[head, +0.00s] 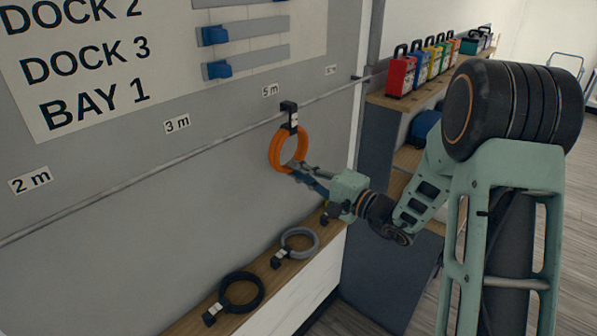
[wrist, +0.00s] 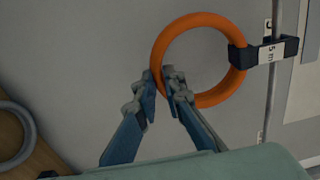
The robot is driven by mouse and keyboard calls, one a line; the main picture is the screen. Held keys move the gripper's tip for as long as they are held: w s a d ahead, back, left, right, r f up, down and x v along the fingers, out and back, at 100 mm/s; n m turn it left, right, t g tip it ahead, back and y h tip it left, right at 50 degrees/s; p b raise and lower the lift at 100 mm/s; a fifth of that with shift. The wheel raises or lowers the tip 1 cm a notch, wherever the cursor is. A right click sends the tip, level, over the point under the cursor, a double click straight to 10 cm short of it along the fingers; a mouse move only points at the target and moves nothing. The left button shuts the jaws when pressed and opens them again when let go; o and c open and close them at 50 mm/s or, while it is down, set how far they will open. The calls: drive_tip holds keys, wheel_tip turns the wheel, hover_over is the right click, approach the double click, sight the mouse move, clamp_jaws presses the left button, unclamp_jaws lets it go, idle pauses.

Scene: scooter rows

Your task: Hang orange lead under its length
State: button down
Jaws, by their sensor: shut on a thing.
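The orange lead (head: 275,150) is a coiled ring with a black hook clip (head: 289,107) at its top. In the wrist view the orange coil (wrist: 210,20) carries a clip with a white tag (wrist: 278,50) reading 5 m. The clip overlaps the wall rail (head: 225,143) just right of and below the 5 m label (head: 270,90); I cannot tell whether its hook bears on the rail. My gripper (head: 296,170) is shut on the coil's lower edge. In the wrist view my fingertips (wrist: 168,86) pinch the ring.
A grey coil (head: 316,240) and a black coil (head: 260,290) lie on the wooden ledge (head: 190,322) below. Labels 2 m (head: 31,180) and 3 m (head: 177,124) mark the wall. Coloured packs (head: 402,75) stand on a shelf at right. The rail left of the coil is bare.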

drive_tip(key=c, duration=2)
unclamp_jaws()
drive_tip(key=shift+o, duration=0.2)
drive_tip(key=shift+s+d, duration=0.1)
